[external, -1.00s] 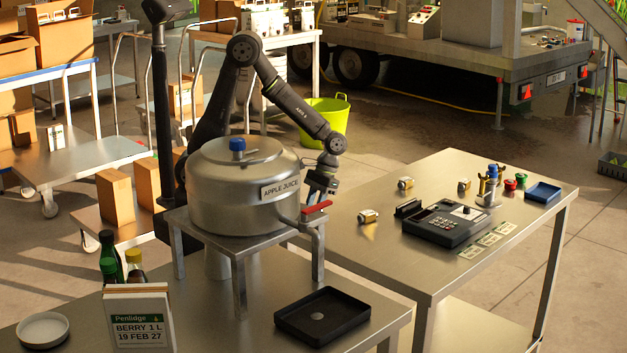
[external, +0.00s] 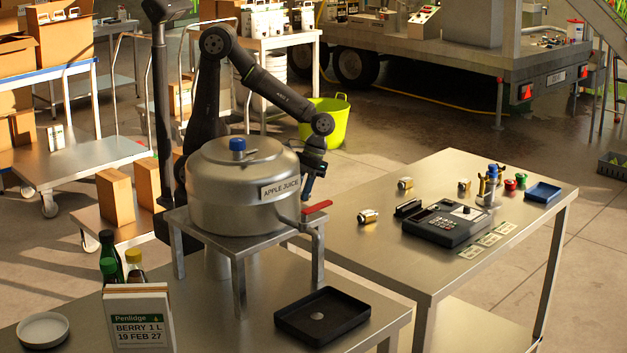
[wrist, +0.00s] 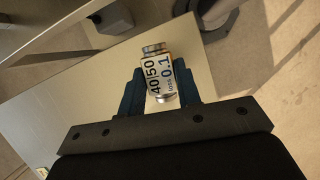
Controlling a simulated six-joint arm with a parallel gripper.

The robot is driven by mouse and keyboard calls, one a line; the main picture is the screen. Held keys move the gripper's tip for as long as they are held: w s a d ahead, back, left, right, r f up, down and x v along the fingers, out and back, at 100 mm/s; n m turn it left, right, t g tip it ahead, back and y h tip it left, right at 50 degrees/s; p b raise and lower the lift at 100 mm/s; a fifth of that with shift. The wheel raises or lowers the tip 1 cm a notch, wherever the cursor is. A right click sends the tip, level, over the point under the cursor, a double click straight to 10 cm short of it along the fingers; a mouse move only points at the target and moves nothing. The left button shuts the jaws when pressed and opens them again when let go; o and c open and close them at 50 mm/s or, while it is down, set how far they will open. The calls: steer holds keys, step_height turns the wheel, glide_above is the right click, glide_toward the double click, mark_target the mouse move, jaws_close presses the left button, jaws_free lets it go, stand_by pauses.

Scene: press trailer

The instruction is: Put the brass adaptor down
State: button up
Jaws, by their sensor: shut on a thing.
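My gripper (external: 307,194) hangs just right of the apple juice pot, above the red-handled tap and left of the right-hand steel table. In the wrist view my gripper (wrist: 160,88) is shut on the brass adaptor (wrist: 160,72), a short metal fitting with a white label reading 40|50 and loss 0.1. Its bare ends look silvery in this light. In the external view I cannot make the held adaptor out. Similar labelled fittings lie on the right table: one near its left edge (external: 368,216), one farther back (external: 405,183) and one near the blue-topped stand (external: 464,185).
The pot (external: 235,190) and its red tap handle (external: 317,207) are close to my gripper. A black tray (external: 349,335) with a round disc sits on the front table.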

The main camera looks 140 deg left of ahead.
steer(key=d+r, duration=0.4)
steer(key=d, duration=0.2)
steer(key=w+d+r+m+g+y, duration=0.2)
steer(key=w+r+m+y, duration=0.3)
steer(key=w+m, duration=0.65)
steer(key=w+d+r+m+g+y, duration=0.1)
steer(key=w+d+r+m+y, duration=0.1)
steer(key=w+r+m, duration=0.7)
steer(key=w+d+r+m+t+y, duration=0.1)
steer(key=w+d+r+m+t, duration=0.3)
steer(key=d+m, duration=0.55)
steer(key=w+d+r+m+t+y, duration=0.1)
steer(key=w+d+r+m+t, duration=0.1)
steer(key=w+d+r+m, duration=0.55)
steer(key=m+t+h, duration=0.2)
steer(key=m+h, duration=0.1)
steer(key=m, duration=0.8)
glide_above(202, 321)
step_height(202, 321, down, 18)
steer(key=shift+n, duration=0.25)
steer(key=f, duration=0.4)
steer(key=s+f, duration=0.1)
steer(key=f, duration=0.9)
steer(key=shift+s+d, duration=0.25)
steer(key=shift+f, duration=2.3)
steer(key=shift+f, duration=0.1)
